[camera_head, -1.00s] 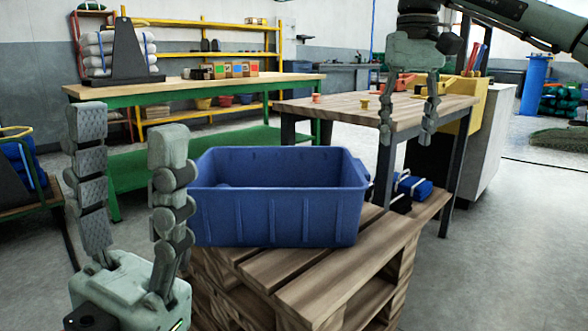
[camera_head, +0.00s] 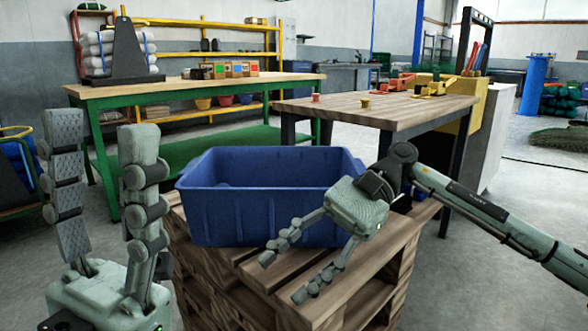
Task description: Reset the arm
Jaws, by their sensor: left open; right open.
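My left gripper (camera_head: 100,135) stands upright at the left with its fingers pointing up, open and empty. It is left of the blue crate (camera_head: 270,220). My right gripper (camera_head: 282,275) is in front of the crate's right part, above the wooden pallets (camera_head: 375,262). Its fingers point down and left, spread apart with nothing between them. Its arm comes in from the right and its palm hides the crate's front right corner. Most of the crate's floor is hidden by its front wall.
Behind the crate stands a wooden-topped table (camera_head: 345,108) with small red and yellow items. A green workbench (camera_head: 215,83) at the back left carries boxes and a dark stand (camera_head: 125,52). Open grey floor (camera_head: 530,190) lies to the right.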

